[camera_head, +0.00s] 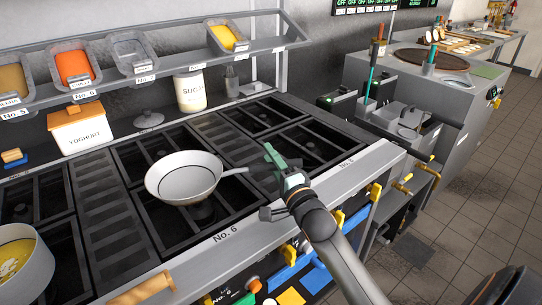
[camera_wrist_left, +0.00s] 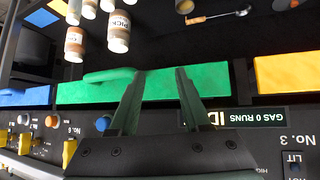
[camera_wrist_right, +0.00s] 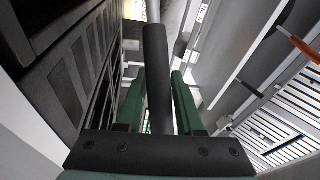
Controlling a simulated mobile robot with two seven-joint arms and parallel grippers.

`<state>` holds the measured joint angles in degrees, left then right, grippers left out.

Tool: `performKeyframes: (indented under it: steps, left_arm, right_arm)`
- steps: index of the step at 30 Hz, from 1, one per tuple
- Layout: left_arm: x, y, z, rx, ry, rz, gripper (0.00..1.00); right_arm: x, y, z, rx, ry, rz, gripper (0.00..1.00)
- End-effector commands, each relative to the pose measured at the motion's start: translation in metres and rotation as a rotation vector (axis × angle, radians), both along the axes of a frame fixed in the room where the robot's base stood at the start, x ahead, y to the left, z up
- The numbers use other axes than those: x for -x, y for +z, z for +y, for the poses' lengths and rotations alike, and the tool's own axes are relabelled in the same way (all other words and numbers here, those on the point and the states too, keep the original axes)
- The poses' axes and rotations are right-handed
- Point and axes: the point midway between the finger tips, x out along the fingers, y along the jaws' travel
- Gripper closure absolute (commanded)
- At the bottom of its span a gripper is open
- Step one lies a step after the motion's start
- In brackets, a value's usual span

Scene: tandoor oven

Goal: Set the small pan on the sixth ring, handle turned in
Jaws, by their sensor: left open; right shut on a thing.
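The small white pan (camera_head: 183,177) is upright over the burner behind the No. 6 label (camera_head: 226,236). I cannot tell whether its base touches the grate. Its handle (camera_head: 236,171) points right, across the stove. My right gripper (camera_head: 272,168) is shut on the handle's outer part; in the right wrist view the dark handle (camera_wrist_right: 158,75) runs between the fingers. My left gripper (camera_wrist_left: 160,95) is open and empty in the left wrist view, in front of a green panel (camera_wrist_left: 215,80). It does not show in the head view.
A pot with yellow contents (camera_head: 18,262) stands at the left front. A wooden rolling pin (camera_head: 142,289) lies at the front edge. A yoghurt box (camera_head: 82,130) and sugar jar (camera_head: 190,90) stand behind, under a rack of tubs (camera_head: 146,74). The back-right grates look bare.

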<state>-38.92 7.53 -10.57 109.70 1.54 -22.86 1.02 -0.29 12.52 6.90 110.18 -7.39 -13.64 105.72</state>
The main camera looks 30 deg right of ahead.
Motion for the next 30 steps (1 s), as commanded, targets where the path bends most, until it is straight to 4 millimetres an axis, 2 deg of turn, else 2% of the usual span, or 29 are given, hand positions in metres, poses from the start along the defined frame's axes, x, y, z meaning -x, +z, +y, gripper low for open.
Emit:
performKeyframes:
  steps: [7, 15, 30]
  left_arm:
    - [0.001, -0.011, -0.002, 0.002, -0.004, 0.006, 0.53]
    - [-0.002, -0.01, -0.005, 0.007, -0.009, 0.001, 0.53]
    - [-0.004, -0.007, -0.007, 0.009, -0.013, -0.006, 0.53]
  right_arm:
    - [0.0, -0.012, 0.001, -0.009, 0.002, -0.009, 1.0]
    - [0.0, -0.021, 0.001, -0.007, 0.003, -0.01, 1.0]
    - [0.0, -0.023, 0.001, -0.007, 0.003, -0.01, 1.0]
